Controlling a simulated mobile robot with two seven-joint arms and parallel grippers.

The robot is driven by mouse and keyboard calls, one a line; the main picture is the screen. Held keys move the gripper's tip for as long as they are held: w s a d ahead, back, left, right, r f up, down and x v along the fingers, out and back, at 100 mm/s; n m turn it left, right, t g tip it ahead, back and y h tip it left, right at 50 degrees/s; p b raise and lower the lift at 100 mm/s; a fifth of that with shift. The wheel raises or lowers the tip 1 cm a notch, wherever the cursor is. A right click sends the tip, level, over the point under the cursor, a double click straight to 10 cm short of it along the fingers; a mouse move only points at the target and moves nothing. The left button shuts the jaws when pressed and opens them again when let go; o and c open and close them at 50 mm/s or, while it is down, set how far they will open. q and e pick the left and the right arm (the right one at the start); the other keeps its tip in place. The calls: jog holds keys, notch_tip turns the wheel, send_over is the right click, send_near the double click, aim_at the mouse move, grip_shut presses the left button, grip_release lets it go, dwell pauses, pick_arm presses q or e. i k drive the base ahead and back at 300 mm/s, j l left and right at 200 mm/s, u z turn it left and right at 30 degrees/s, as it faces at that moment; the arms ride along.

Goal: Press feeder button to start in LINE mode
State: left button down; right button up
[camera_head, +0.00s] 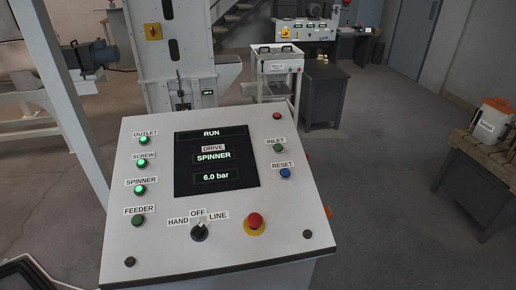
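A white control panel (220,262) stands close in front of me with a sloping face. The feeder button (138,220), dark green and not lit, is at its lower left under the FEEDER label (139,209). Above it the spinner (139,189), screw (142,162) and outlet (144,140) buttons glow green. The mode selector (199,232) is a black knob under the HAND, OFF and LINE labels; its pointer seems to lean up towards OFF or LINE, I cannot tell which. The screen (214,170) reads RUN, DRIVE SPINNER, 6.0 bar.
A red emergency stop (255,220) on a yellow ring is right of the selector. Inlet (278,147) and blue reset (285,173) buttons are at the right. Behind stand a white machine column (180,60) and a cart (278,66). A bench (480,160) is far right; the floor between is clear.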

aim_at(137, 220)
jog(key=k+j, duration=0.25)
jog(key=k, duration=0.15)
jog(key=k+j, duration=0.25)
jog(key=k+j+z, duration=0.05)
jog(key=k, duration=0.05)
